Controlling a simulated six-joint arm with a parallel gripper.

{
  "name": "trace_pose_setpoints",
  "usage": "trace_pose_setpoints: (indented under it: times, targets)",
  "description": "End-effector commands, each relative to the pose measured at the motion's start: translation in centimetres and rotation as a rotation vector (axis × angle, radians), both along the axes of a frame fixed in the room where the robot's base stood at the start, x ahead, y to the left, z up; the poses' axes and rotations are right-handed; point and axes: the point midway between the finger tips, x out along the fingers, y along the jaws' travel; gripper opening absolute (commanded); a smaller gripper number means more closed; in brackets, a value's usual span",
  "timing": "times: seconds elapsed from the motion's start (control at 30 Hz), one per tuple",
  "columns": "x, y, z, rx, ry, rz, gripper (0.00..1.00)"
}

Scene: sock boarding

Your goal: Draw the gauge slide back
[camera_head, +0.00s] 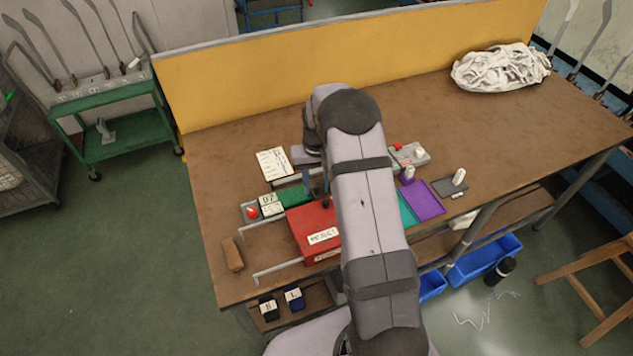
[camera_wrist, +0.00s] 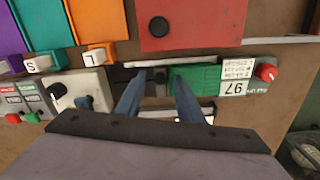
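The gauge is a low unit with a green plate (camera_head: 293,197), a label reading 07 (camera_head: 268,204) and a red knob (camera_head: 253,212). In the wrist view it appears upside down, with its green plate (camera_wrist: 203,77), label and red knob (camera_wrist: 266,72) to the right. A dark track with a small dark block (camera_wrist: 160,76), seemingly the slide, lies left of the green plate. My gripper (camera_wrist: 158,88) is open, its two blue fingers apart on either side of that block. I cannot tell whether they touch it. In the head view my arm hides most of this spot.
A red box (camera_head: 313,232) with a black knob (camera_wrist: 159,27) stands close beside the gauge. A grey switch box (camera_wrist: 80,91) is left of the fingers. Coloured trays, including a purple one (camera_head: 424,199), lie right of my arm.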

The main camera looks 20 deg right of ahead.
Motion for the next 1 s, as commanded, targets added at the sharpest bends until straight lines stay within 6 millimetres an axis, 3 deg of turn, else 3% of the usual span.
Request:
trace_pose_setpoints:
  times: [0.17, 0.33, 0.57, 0.83, 1.0]
  targets:
    - [0.0, 0.0, 0.0, 0.000, -0.001, 0.000, 0.34]
    - [0.0, 0.0, 0.0, 0.000, -0.001, 0.000, 0.00]
    - [0.1, -0.7, 0.0, 0.000, -0.002, -0.003, 0.00]
    - [0.1, -5.9, -0.1, -0.002, -0.004, -0.005, 0.00]
    - [0.1, -7.0, 0.1, -0.001, -0.003, -0.001, 0.00]
